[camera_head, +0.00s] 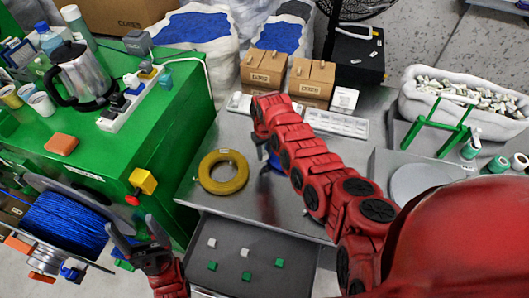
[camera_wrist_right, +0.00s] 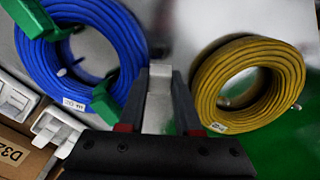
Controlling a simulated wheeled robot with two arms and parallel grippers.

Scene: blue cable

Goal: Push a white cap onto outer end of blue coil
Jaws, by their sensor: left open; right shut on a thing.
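The blue coil (camera_wrist_right: 55,55) lies on the metal table, with green clips (camera_wrist_right: 122,98) around it, on the left of the right wrist view. A small pale tip (camera_wrist_right: 62,72) shows inside its ring. In the head view my right arm hides most of the coil (camera_head: 274,161). My right gripper (camera_wrist_right: 158,95) is shut on a small whitish piece, apparently a white cap (camera_wrist_right: 158,108), between the two coils in the picture. My left gripper (camera_head: 138,234) is open and empty, left of the drawer. White caps (camera_head: 211,242) and green caps (camera_head: 279,262) lie in the drawer.
A yellow coil (camera_head: 223,172) lies on the table (camera_head: 195,190) left of my right arm. Boxes (camera_head: 264,68) and white trays (camera_head: 336,122) stand behind. The drawer (camera_head: 235,283) is open at the front. A blue cable drum (camera_head: 65,225) stands at the left by the green bench (camera_head: 175,125).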

